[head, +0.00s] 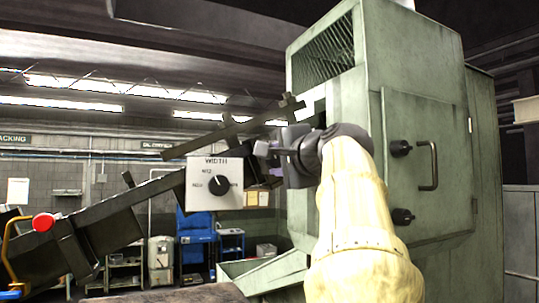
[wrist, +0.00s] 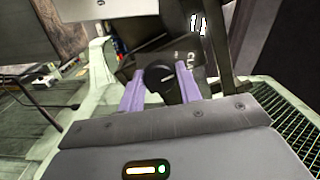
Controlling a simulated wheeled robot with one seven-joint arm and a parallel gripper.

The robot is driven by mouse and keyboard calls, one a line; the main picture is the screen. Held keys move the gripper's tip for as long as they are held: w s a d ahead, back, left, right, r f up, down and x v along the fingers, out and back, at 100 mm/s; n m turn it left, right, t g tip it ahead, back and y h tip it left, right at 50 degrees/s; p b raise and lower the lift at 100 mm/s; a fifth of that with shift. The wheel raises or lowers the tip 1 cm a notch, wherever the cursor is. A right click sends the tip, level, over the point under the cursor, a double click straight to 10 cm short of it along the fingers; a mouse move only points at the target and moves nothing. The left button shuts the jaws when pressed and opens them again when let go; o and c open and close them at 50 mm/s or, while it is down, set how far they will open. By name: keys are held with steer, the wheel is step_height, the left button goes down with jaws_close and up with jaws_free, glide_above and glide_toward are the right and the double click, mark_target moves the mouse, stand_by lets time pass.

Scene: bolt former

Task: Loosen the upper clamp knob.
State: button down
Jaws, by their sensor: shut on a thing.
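My gripper (head: 268,162) reaches left past the front of the green machine in the head view. In the wrist view its two purple fingers (wrist: 160,90) stand on either side of a round black knob (wrist: 157,74) with a white pointer line. The gripper is shut on this knob. A dark plate (wrist: 194,62) with partly hidden white lettering lies just behind and right of the knob. In the head view the gripped knob cannot be made out.
A white WIDTH plate (head: 200,199) with a black selector knob (head: 219,185) stands left of my gripper.

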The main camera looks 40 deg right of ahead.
steer(key=shift+m, duration=0.7)
steer(key=shift+r+m+p, duration=0.1)
steer(key=shift+m+p, duration=0.75)
steer(key=shift+m, duration=0.15)
steer(key=m+p, duration=0.1)
steer(key=m, duration=0.1)
steer(key=shift+m, duration=0.4)
steer(key=shift+m+p, duration=0.3)
steer(key=shift+m, duration=0.1)
steer(key=c, duration=0.8)
jaws_free()
steer(key=shift+c, duration=0.2)
